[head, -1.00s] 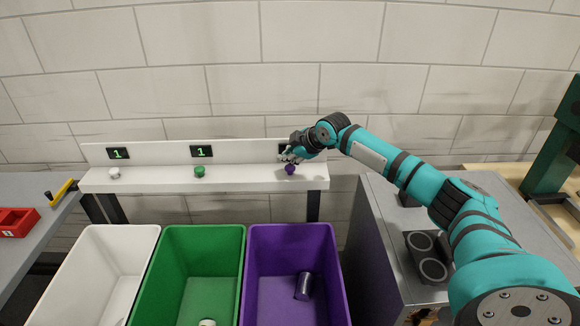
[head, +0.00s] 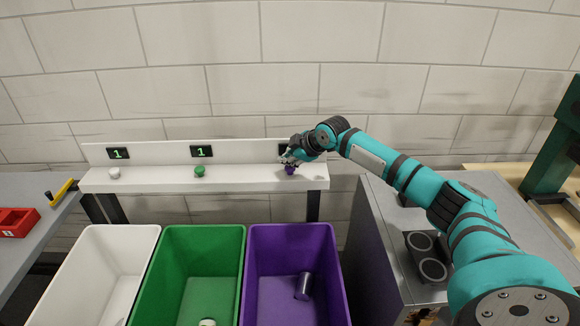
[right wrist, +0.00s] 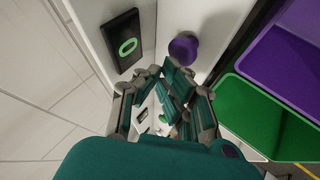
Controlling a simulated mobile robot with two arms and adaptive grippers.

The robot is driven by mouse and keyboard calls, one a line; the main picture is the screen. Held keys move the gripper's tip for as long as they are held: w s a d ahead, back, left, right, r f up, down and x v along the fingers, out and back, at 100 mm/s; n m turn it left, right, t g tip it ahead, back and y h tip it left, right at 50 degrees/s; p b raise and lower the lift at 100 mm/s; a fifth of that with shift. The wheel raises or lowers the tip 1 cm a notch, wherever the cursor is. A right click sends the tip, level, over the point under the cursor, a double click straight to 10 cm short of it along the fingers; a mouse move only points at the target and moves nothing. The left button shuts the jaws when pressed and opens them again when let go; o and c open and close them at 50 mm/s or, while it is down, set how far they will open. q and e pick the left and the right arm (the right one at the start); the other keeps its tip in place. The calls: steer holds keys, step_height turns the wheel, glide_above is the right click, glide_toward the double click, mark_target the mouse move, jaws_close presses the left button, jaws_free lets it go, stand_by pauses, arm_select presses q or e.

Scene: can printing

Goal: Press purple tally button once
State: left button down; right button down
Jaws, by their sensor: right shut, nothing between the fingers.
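The purple tally button (head: 290,171) is a round knob on the right end of the white shelf. It also shows in the right wrist view (right wrist: 184,46). My right gripper (head: 287,160) is shut and empty, right above the button and overlapping its top in the head view. In the right wrist view the closed fingers (right wrist: 166,72) are close to the button; I cannot tell whether they touch it. The purple button's display (right wrist: 125,42) reads 0 in the right wrist view; in the head view my gripper mostly hides it. My left gripper is not in view.
The white shelf (head: 240,180) also carries a green button (head: 200,171) and a white button (head: 114,173), each with a display reading 1. White, green and purple bins (head: 335,262) stand below; a dark can (head: 303,286) lies in the purple one. A grey machine (head: 370,250) stands right.

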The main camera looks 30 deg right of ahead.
mark_target(288, 167)
steer(key=shift+f+b, duration=0.4)
steer(key=shift+f, duration=0.6)
stand_by(0.6)
stand_by(0.3)
steer(key=shift+r+p, duration=1.15)
steer(key=shift+r, duration=0.2)
step_height(288, 167, up, 5)
steer(key=p, duration=0.4)
steer(key=shift+r+p, duration=0.1)
steer(key=shift+p, duration=0.25)
